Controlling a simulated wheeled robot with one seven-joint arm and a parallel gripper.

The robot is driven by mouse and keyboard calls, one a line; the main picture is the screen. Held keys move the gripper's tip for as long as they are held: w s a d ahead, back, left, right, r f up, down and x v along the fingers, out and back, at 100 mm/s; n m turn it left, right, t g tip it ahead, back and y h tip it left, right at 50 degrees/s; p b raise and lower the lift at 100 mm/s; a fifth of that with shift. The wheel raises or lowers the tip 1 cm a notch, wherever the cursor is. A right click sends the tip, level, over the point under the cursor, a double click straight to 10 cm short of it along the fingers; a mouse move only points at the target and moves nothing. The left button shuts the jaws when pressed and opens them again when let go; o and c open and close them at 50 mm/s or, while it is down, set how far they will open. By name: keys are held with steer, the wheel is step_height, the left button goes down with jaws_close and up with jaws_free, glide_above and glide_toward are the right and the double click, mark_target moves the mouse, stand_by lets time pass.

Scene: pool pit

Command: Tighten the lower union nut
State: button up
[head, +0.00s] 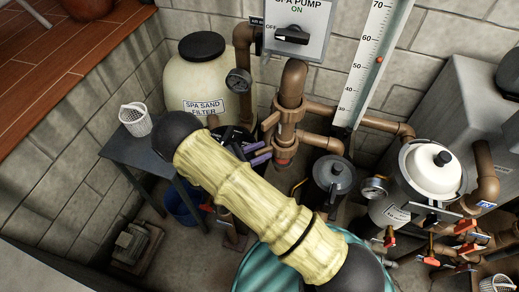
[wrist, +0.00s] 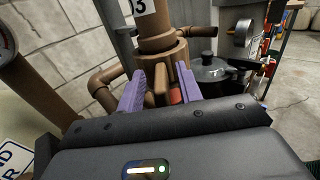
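The brown union nut (head: 284,137) with wing-like lugs sits on the vertical pipe below the pump switch in the head view. In the wrist view the union (wrist: 172,56) stands straight ahead, with a brown lug (wrist: 160,86) pointing towards me. My gripper (wrist: 161,68) has two purple fingers, spread apart, one on each side of that lug. I see no clear contact. In the head view my gripper (head: 265,153) is just left of and below the nut, partly hidden by my arm. A red part (wrist: 176,96) shows beside the right finger.
The spa sand filter (head: 202,80) with its gauge (head: 239,81) stands left of the pipe. A dark pump pot (head: 334,176) is close on the right, with a white-lidded filter (head: 432,170) beyond. A grey table (head: 158,153) holds a white basket (head: 135,119).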

jaws_close()
